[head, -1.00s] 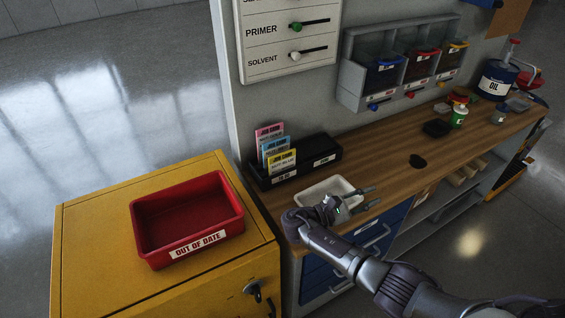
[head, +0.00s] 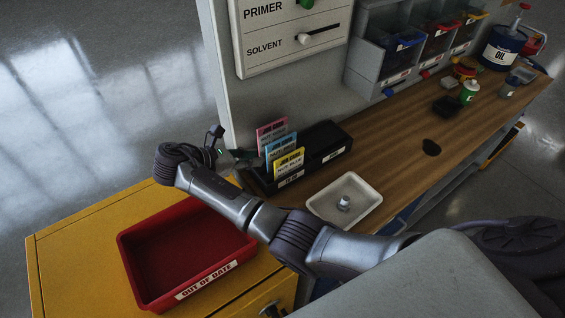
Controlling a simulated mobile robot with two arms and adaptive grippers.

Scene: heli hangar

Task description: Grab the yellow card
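The yellow card (head: 289,162) stands in the front of the black card holder (head: 324,147) on the wooden bench. A blue card (head: 281,145) and a pink card (head: 271,131) stand behind it. My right gripper (head: 231,144) is at the left end of the holder, beside the cards. Its dark fingers look spread apart, with nothing seen between them. It is apart from the yellow card. My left gripper is out of view.
A red "OUT OF DATE" tray (head: 152,284) lies on the yellow cabinet (head: 80,243), under my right arm. A white tray (head: 366,205) holding a small metallic part is on the bench. A wall panel (head: 292,59) rises behind the holder.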

